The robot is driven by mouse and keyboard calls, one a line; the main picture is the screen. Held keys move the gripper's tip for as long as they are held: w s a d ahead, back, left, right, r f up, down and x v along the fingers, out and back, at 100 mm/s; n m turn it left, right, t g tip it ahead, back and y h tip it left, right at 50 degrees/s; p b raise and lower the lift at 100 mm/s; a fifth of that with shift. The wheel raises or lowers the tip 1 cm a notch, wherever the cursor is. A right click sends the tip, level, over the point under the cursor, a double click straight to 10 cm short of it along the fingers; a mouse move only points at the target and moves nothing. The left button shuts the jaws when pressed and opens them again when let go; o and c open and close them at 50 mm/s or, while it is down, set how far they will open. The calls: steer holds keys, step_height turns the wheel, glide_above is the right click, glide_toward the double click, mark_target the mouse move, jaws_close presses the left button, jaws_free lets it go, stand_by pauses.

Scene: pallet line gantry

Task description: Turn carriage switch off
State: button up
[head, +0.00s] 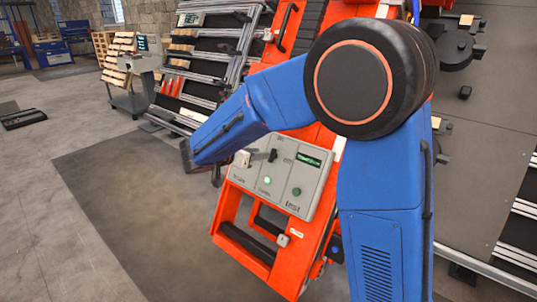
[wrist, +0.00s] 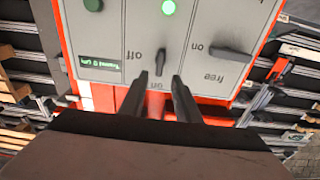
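The control panel (head: 281,178) is a grey box on an orange frame; it appears upside down in the wrist view (wrist: 190,15). Its middle switch (wrist: 160,62) has a dark lever standing upright in the wrist view, its end toward the "on" label, with "off" to its left. No label naming the carriage is readable. A second switch (wrist: 230,53), marked "on" and "free", has its lever lying sideways. My gripper (wrist: 159,76) is open, fingertips spread on either side of the middle lever's lower end. I cannot tell whether they touch it.
A lit green lamp (wrist: 169,8), a dark green button (wrist: 93,5) and a small display (wrist: 100,63) share the panel. A screen cart (head: 146,62) stands at the back left. Racks with rails (head: 190,70) stand behind the panel.

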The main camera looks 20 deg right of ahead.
mark_target(269, 161)
steer(key=x, duration=0.6)
steer(key=shift+w+d+f, duration=0.15)
steer(key=shift+d+f, duration=0.05)
steer(key=shift+d, duration=0.1)
jaws_close()
